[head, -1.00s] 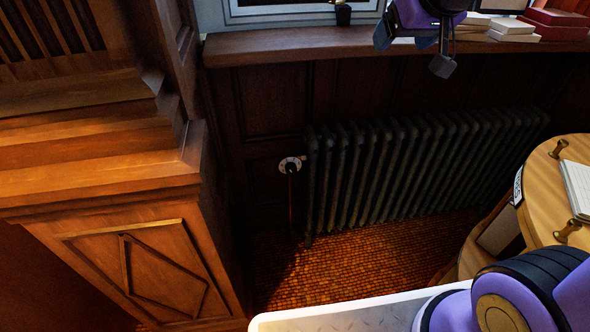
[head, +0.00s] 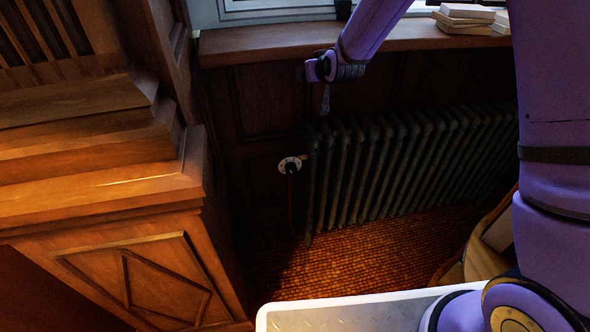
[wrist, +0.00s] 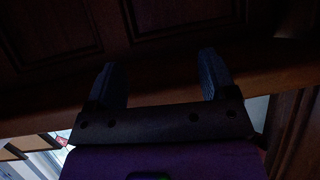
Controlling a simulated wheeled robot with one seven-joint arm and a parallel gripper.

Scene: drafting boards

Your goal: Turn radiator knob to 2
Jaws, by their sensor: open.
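The radiator knob (head: 290,165) is a small pale round dial with a dark centre, at the left end of the dark ribbed radiator (head: 400,170) in the head view. Its markings are too small to read. My gripper (head: 325,100) hangs above and to the right of the knob, in front of the dark panelling and just below the window sill, clear of the knob. In the wrist view my gripper (wrist: 165,80) shows two fingers spread apart with nothing between them. The knob is not visible in the wrist view.
A wooden sill (head: 270,45) runs above the radiator, with books (head: 464,18) on it. A large wooden cabinet (head: 110,220) stands at the left. Tiled floor (head: 350,255) lies clear before the radiator. A round wooden table edge (head: 470,262) is partly hidden at right by my arm.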

